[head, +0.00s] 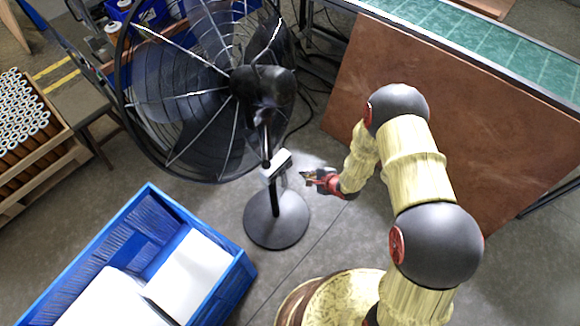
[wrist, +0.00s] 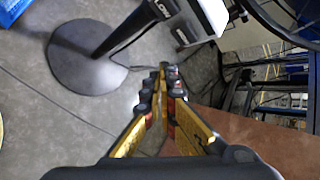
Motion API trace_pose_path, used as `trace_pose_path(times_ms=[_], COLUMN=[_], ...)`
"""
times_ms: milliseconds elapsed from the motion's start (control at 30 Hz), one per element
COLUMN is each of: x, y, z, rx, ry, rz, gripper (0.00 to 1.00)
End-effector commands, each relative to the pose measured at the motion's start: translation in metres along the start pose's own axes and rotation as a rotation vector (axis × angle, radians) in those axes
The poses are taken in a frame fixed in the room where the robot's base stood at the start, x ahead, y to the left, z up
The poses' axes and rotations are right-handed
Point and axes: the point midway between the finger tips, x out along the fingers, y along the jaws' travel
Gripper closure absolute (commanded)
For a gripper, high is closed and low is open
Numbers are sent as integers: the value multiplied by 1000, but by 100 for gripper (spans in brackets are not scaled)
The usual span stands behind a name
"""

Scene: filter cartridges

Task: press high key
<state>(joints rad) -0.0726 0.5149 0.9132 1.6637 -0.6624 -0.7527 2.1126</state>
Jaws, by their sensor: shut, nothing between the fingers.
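A large black pedestal fan (head: 262,88) stands on the floor on a round base (head: 277,222). A pale control box (head: 276,167) sits on its pole below the fan head. I cannot make out a high key in either view. My gripper (head: 306,176) is just right of the box in the head view, apart from it. In the wrist view the fingertips (wrist: 168,70) meet, are empty, and point just below the box.
A blue crate (head: 243,270) with white items stands at lower left. A brown board (head: 450,100) leans at the right below a green-topped table (head: 480,38). A rack of cartridges (head: 25,125) is far left. The wire fan guard (head: 120,100) is close above the box.

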Motion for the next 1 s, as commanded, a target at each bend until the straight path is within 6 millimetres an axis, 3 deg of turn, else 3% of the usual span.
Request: trace_pose_path(times_ms=[333, 1000], x=[23, 25], y=[-16, -18], z=[17, 19], rx=[0, 0], ry=[0, 0], rz=[2, 1], gripper=[100, 100])
